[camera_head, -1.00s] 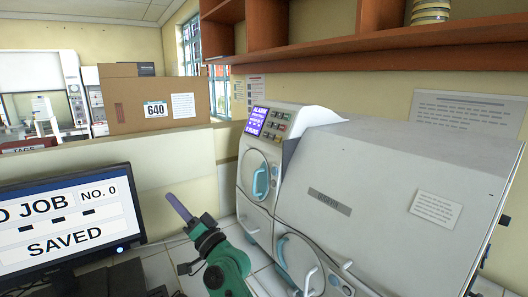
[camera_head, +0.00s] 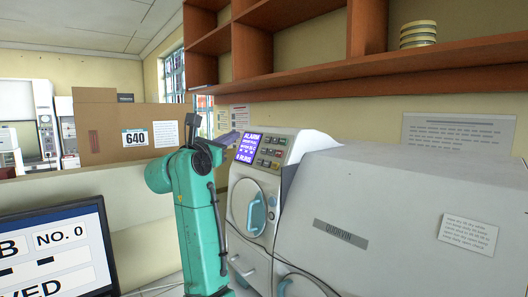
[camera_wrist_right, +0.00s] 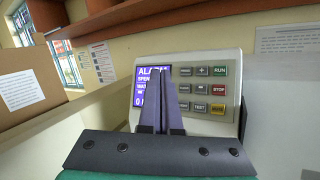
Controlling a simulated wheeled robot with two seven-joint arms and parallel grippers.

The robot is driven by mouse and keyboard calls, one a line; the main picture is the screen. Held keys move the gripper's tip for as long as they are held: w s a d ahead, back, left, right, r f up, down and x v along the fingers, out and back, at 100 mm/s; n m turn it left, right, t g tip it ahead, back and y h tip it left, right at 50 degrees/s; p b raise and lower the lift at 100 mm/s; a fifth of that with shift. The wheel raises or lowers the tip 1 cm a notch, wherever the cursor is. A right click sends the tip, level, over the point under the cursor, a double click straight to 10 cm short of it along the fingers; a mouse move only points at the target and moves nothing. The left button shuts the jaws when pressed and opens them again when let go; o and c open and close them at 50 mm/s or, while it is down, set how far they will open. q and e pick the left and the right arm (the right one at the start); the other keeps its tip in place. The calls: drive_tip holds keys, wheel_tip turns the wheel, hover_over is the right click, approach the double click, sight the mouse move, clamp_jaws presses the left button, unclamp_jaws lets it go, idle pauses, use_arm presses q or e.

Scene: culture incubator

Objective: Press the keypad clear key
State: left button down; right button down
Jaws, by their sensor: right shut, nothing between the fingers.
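The keypad (camera_head: 271,154) is on the sloped upper front panel of the white incubator (camera_head: 352,205), right of a purple alarm display (camera_head: 249,148). In the right wrist view the keypad (camera_wrist_right: 201,89) has rows of small keys. Green RUN (camera_wrist_right: 220,70), red STOP (camera_wrist_right: 218,89) and a yellow key (camera_wrist_right: 217,108) form its right column. I cannot pick out the clear key's label. My right gripper (camera_head: 229,138) is shut and empty, just left of the display. In the wrist view its fingers (camera_wrist_right: 163,73) cover part of the display and the keypad's left edge. My left gripper is out of view.
A wooden shelf (camera_head: 300,81) hangs above the incubator. A cardboard box (camera_head: 100,140) marked 640 stands behind a low wall at left. A monitor (camera_head: 60,255) is at lower left. The incubator's round door (camera_head: 248,209) lies below the panel.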

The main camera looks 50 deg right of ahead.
sight(264, 150)
drive_tip(key=d+f, duration=0.1)
drive_tip(key=d, duration=0.1)
drive_tip(key=d+f+b, duration=0.1)
drive_tip(key=d, duration=0.2)
drive_tip(key=d+f+b, duration=0.1)
drive_tip(key=d+f, duration=0.1)
drive_tip(key=shift+d+f, duration=0.1)
drive_tip(key=shift+d, duration=0.2)
drive_tip(key=shift+s, duration=0.1)
idle(1.6)
drive_tip(key=shift+d+f+b, duration=0.15)
drive_tip(key=shift+d+b, duration=0.15)
drive_tip(key=shift+d, duration=0.1)
drive_tip(key=shift+d+f, duration=0.15)
drive_tip(key=shift+d, duration=0.15)
idle(0.8)
drive_tip(key=shift+a, duration=0.1)
drive_tip(key=shift+a+r, duration=0.3)
drive_tip(key=shift+a, duration=0.25)
